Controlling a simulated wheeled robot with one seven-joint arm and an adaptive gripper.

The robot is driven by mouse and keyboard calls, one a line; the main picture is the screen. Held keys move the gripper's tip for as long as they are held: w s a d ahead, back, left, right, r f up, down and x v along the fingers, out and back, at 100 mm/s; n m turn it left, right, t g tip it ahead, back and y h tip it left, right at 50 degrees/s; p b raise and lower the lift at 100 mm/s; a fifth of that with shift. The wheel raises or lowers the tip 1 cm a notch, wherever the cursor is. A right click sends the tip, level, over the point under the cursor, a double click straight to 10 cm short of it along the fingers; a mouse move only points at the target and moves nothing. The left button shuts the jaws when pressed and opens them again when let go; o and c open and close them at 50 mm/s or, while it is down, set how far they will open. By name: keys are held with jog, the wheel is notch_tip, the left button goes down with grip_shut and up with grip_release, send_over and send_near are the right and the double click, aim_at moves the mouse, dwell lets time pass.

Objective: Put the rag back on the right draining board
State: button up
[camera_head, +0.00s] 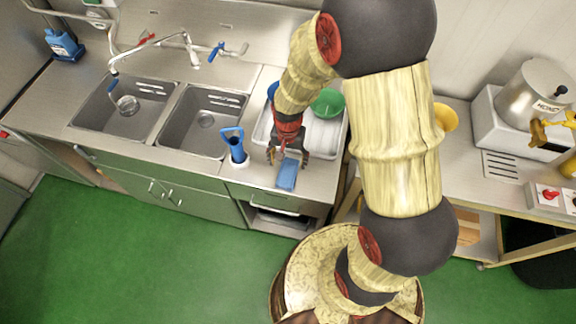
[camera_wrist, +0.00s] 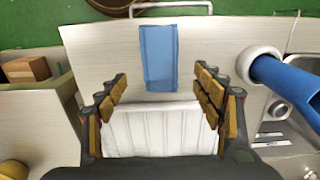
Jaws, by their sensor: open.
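The rag is a folded blue cloth (camera_head: 287,174) lying flat on the steel draining board (camera_head: 262,183) right of the sinks, close to its front edge. In the wrist view the rag (camera_wrist: 159,55) lies beyond the fingertips, centred between them. My gripper (camera_head: 288,157) is above the board, just behind the rag in the head view. In the wrist view my gripper (camera_wrist: 160,95) has its fingers spread wide with nothing between them. The fingers are apart from the rag.
A white dish rack (camera_head: 328,135) with a green bowl (camera_head: 328,103) stands behind my gripper. A blue-handled tool in a white holder (camera_head: 235,147) stands left of the rag. Two sink basins (camera_head: 205,120) lie further left. A steel pot (camera_head: 535,92) is far right.

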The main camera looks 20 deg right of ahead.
jog(key=s+r+n+t, duration=0.1)
jog(key=s+r+n, duration=0.1)
jog(key=r, duration=0.9)
jog(key=s+r+n+t, duration=0.1)
jog(key=s+r+t, duration=0.1)
jog(key=r, duration=0.9)
jog(key=s+r+n+t, duration=0.2)
jog(key=s+r+n, duration=0.2)
jog(key=s+r, duration=0.6)
jog(key=shift+r+t, duration=0.3)
jog(key=shift+r, duration=0.05)
notch_tip(320, 180, down, 12)
jog(key=b, duration=1.2)
jog(key=shift+f, duration=0.2)
